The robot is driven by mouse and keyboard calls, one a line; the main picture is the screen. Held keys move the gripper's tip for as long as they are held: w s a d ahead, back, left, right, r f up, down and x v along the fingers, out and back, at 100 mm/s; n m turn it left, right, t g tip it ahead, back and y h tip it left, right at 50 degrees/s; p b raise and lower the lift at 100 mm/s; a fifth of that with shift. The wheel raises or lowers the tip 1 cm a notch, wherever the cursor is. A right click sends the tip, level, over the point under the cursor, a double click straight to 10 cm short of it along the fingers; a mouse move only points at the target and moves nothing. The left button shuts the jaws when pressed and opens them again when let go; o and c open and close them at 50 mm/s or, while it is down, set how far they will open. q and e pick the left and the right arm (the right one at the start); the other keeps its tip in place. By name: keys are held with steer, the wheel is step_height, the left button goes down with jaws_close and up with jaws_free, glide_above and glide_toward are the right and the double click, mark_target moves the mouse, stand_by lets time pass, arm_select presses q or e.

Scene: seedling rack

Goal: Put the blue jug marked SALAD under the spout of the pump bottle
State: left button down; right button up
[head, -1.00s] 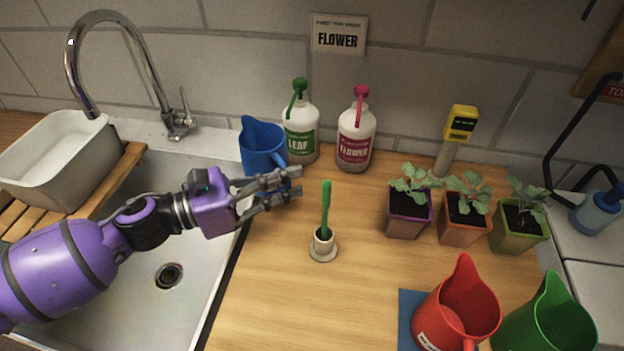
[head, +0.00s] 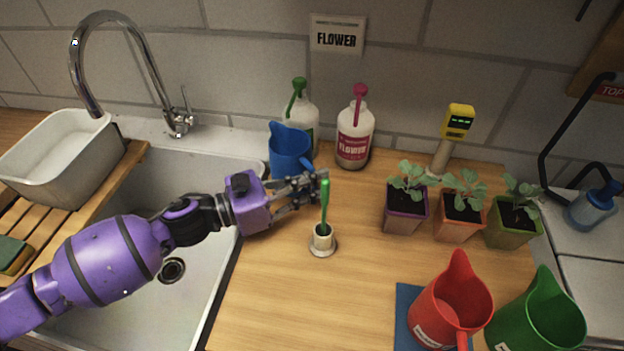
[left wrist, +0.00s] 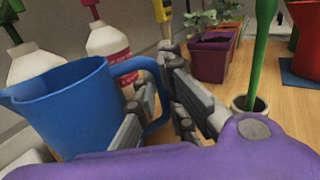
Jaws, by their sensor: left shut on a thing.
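The blue jug (head: 288,148) is upright at the back of the counter, just in front of the green-pump bottle marked LEAF (head: 311,116) and partly covering it. I cannot tell if its base touches the wood. No SALAD marking shows. My left gripper (head: 308,187) is shut on the jug's handle; the left wrist view shows the fingers (left wrist: 158,98) around the handle (left wrist: 135,66) and the jug body (left wrist: 62,108) to the left. The pink-pump bottle marked FLOWER (head: 354,136) stands to the jug's right, apart from it. My right gripper is not in view.
A small white holder with a green-handled tool (head: 323,237) stands close to my left fingers. A FLOWER sign (head: 337,35) hangs above. Potted seedlings (head: 406,212) and a yellow meter (head: 458,122) stand right. A red jug (head: 452,305) and green jug (head: 540,318) are front right. The sink (head: 215,160) is left.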

arm_select(q)
steer(key=shift+f, duration=0.15)
steer(key=c, duration=1.9)
jaws_free()
steer(key=shift+o, duration=0.2)
steer(key=shift+a+r, duration=0.2)
steer(key=b+v, duration=0.2)
steer(key=v, duration=0.8)
steer(key=shift+s+a+f, duration=0.1)
steer(key=shift+s+a, duration=0.1)
steer(key=shift+a, duration=0.1)
steer(key=shift+s+a, duration=0.2)
steer(key=shift+a, duration=0.3)
